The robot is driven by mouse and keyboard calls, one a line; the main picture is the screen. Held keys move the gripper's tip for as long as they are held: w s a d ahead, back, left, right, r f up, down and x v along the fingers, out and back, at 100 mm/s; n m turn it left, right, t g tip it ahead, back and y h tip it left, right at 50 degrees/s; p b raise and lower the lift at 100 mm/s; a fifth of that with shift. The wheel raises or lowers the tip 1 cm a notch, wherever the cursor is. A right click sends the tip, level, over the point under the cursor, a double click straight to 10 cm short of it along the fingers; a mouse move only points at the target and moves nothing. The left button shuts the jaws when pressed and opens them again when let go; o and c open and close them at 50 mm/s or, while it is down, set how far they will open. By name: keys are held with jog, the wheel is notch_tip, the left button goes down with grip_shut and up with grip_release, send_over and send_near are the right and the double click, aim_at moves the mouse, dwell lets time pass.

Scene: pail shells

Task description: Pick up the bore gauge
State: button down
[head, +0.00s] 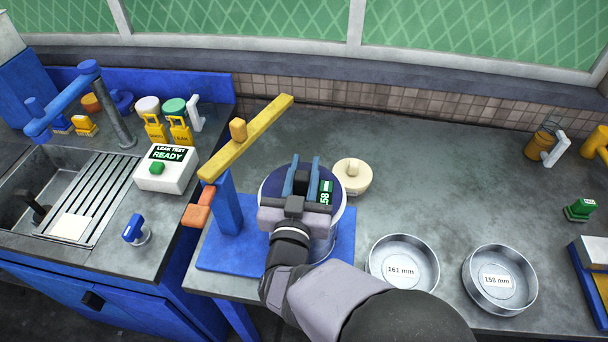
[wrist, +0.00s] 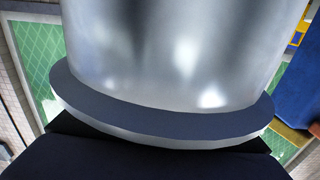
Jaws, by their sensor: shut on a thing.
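The bore gauge shows in the head view as a small block with a green readout (head: 326,192), turned on its side, with "58" legible. It sits right beside my gripper's jaws, which hide most of it. My gripper (head: 301,172) is over the top of a silver pail shell with a dark blue inside (head: 333,232), and is shut on the gauge. The wrist view is filled by a shiny metal wall with a dark band (wrist: 170,119); the fingertips and their hold do not show there. Whether the gauge touches the pail I cannot tell.
The pail stands on a blue base (head: 222,250) beside a post with a yellow bar (head: 250,137). A cream knobbed piece (head: 364,183) is close behind it. Round tins marked 161 mm (head: 375,262) and 158 mm (head: 468,291) stand to the right.

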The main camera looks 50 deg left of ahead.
notch_tip(320, 180, up, 9)
jog(key=b, duration=0.1)
jog(key=shift+r, duration=0.2)
